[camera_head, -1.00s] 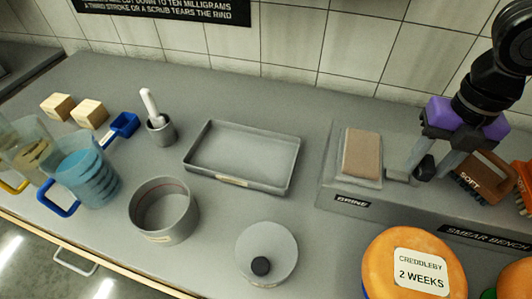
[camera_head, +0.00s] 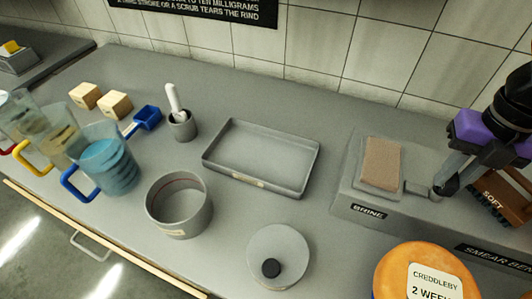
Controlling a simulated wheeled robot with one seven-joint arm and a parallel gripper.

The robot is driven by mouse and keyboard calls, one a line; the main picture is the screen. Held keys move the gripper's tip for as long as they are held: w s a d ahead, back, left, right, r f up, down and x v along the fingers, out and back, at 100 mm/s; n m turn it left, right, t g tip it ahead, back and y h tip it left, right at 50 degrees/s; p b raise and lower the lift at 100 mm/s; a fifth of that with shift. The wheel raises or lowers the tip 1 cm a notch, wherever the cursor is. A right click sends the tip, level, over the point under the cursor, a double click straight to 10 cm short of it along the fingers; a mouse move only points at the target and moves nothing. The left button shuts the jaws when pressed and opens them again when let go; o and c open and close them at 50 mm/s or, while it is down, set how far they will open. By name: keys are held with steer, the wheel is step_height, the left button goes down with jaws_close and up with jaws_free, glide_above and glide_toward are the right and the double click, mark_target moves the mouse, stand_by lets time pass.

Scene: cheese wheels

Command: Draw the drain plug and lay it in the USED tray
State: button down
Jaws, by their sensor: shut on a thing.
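My gripper (camera_head: 448,180) is at the right, at the side of the raised grey block labelled BRINE. Its fingers are closed on a small dark piece at the end of the short grey spout, which I take as the drain plug (camera_head: 438,191). The fingers partly hide it, and I cannot tell whether it is still seated. A shallow grey rectangular tray (camera_head: 228,171) stands empty mid-bench. Its small front label is too blurred to read, so I cannot confirm it is the USED tray.
A brown pad (camera_head: 381,163) lies on the BRINE block (camera_head: 345,208). A brush marked SOFT (camera_head: 494,196) is close right of my gripper. A round pot (camera_head: 180,228), a knobbed lid (camera_head: 290,243) and an orange cheese wheel (camera_head: 395,270) stand in front. Jugs (camera_head: 108,160) are left.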

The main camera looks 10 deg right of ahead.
mark_target(454, 177)
steer(key=shift+r, duration=0.6)
steer(key=shift+r+p, duration=0.3)
steer(key=shift+r, duration=0.05)
steer(key=shift+r+p, duration=0.4)
steer(key=shift+r, duration=0.8)
steer(key=shift+r, duration=1.45)
steer(key=shift+r+p, duration=0.2)
steer(key=shift+p, duration=0.2)
steer(key=shift+r, duration=0.1)
